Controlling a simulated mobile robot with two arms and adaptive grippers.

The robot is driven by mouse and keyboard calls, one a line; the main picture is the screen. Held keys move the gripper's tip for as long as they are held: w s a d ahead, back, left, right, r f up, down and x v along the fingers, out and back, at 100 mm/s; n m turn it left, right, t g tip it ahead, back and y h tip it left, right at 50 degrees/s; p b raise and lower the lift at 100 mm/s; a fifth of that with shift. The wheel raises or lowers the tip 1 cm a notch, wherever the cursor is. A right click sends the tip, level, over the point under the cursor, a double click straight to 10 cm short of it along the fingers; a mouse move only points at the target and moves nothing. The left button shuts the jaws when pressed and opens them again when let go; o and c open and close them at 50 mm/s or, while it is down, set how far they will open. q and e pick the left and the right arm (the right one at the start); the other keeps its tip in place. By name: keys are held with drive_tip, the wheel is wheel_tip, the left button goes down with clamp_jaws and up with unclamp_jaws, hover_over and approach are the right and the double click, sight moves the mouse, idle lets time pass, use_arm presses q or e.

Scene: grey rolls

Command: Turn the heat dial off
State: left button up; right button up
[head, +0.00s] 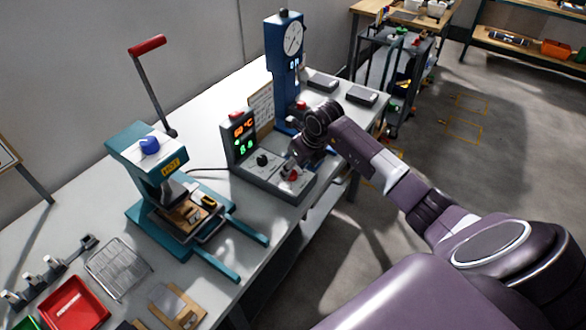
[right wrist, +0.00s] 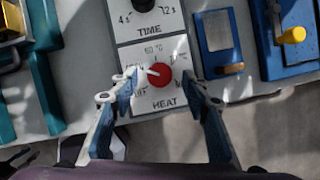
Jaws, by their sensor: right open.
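The red heat dial (right wrist: 160,75) is on a pale panel marked HEAT in the right wrist view. A white pointer on it points left. The dial also shows in the head view (head: 292,176), on the grey control box (head: 272,180). My right gripper (right wrist: 160,82) is open, with one blue finger on each side of the dial. I cannot tell whether either finger touches it. In the head view my right gripper (head: 291,165) is over the box's front right part, partly hiding the panel. My left gripper is not in view.
A black TIME dial (head: 262,160) is beside the heat dial. The box display (head: 243,138) is lit red and green. A teal press (head: 150,165) stands left, a blue gauge stand (head: 287,70) behind. A red tray (head: 72,302) and wire rack (head: 118,268) lie front left.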

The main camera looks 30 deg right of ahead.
drive_tip(key=shift+x, duration=0.9)
drive_tip(key=c, duration=1.2)
drive_tip(key=shift+o, duration=0.2)
